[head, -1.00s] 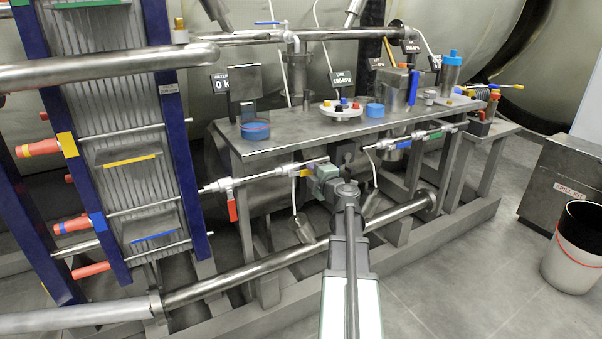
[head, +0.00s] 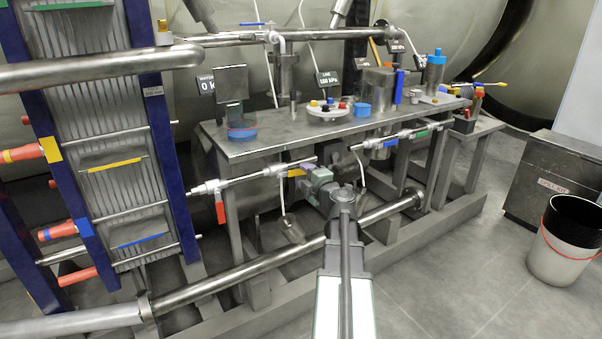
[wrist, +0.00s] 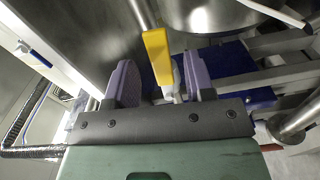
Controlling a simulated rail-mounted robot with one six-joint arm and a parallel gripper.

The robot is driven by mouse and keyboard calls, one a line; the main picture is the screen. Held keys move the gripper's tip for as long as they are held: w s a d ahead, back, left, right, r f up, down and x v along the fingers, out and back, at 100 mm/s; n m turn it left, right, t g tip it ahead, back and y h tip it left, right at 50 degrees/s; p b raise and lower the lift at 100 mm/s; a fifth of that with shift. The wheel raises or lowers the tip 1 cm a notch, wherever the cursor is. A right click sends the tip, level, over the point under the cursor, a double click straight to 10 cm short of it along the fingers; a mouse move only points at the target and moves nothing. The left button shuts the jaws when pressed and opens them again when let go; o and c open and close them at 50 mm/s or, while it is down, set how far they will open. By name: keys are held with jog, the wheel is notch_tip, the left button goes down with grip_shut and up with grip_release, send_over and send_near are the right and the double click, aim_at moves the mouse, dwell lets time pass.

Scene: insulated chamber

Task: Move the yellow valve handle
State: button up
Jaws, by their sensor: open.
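The yellow valve handle (wrist: 157,55) is a flat bar. In the wrist view it shows in the gap between the two purple fingers of my gripper (wrist: 160,82), nearer the right finger. My gripper is open. I cannot tell whether a finger touches the handle. In the head view, a small part of the yellow handle (head: 297,173) shows under the horizontal pipe below the bench, right beside my gripper (head: 306,167). My gripper and arm hide the rest of that spot.
A red handle (head: 220,212) hangs from the same pipe to the left. A green handle (head: 420,134) and a blue one (head: 390,142) are on the pipe to the right. The steel bench (head: 270,140) is just above. A thick low pipe (head: 240,276) runs beneath.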

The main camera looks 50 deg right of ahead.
aim_at(302, 172)
jog(key=v, duration=0.7)
jog(key=shift+s, duration=0.35)
jog(key=w+d+m, duration=0.1)
jog(key=w+m, duration=0.2)
jog(key=m, duration=0.9)
jog(key=w+d+m, duration=0.1)
jog(key=w+m, duration=0.3)
jog(key=m, duration=0.8)
jog(key=w+d+m, duration=0.1)
jog(key=w+m, duration=0.2)
jog(key=m, duration=0.9)
jog(key=shift+w, duration=0.2)
